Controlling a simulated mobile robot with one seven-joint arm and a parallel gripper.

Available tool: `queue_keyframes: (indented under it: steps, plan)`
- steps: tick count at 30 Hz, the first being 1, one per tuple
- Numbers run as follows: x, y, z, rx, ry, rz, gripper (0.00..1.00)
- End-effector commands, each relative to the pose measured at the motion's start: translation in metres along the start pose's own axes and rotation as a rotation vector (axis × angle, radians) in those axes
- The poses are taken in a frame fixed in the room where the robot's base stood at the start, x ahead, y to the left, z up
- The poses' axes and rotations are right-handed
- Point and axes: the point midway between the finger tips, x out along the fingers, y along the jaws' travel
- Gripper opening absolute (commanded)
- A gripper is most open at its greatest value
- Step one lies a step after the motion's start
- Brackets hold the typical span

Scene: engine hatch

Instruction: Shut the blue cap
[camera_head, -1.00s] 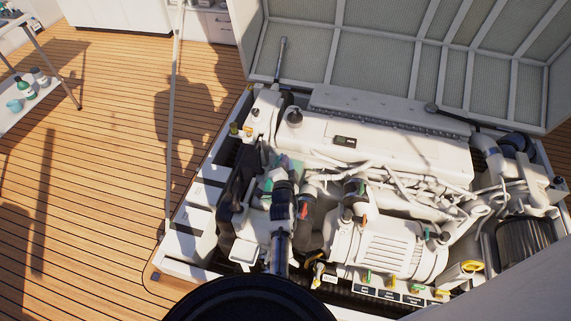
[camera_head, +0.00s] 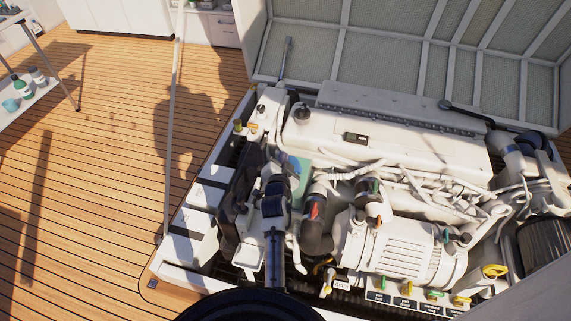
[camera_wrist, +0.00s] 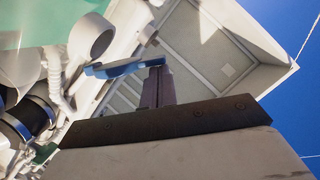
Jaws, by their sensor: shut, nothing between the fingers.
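The blue cap (camera_wrist: 122,67) shows nearly edge-on in the wrist view, standing out beside a pale round neck (camera_wrist: 92,37). It appears open, not lying over the neck. A translucent teal tank (camera_wrist: 35,22) is at the upper left. My gripper (camera_wrist: 157,70) is shut and empty, its fingertips at the right end of the cap; I cannot tell whether they touch. In the head view the blue cap (camera_head: 290,162) shows just above my dark gripper body, next to the teal tank (camera_head: 304,178). The fingertips are hard to make out there.
The white engine (camera_head: 385,140) with hoses and pipes fills the hatch to the right of my arm. The raised hatch lid (camera_head: 400,45) stands behind it. Wooden deck (camera_head: 90,180) is open at the left, with a small shelf table (camera_head: 30,105) at the far left.

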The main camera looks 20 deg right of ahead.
Motion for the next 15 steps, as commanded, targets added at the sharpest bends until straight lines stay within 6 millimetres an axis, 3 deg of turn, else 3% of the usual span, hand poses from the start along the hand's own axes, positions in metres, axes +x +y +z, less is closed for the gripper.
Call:
queue_keyframes:
  steps: [1, 15]
  plan:
    - [0.003, 0.003, 0.010, -0.046, 0.000, 0.008, 0.00]
    - [0.011, -0.001, 0.044, -0.452, 0.000, 0.111, 0.00]
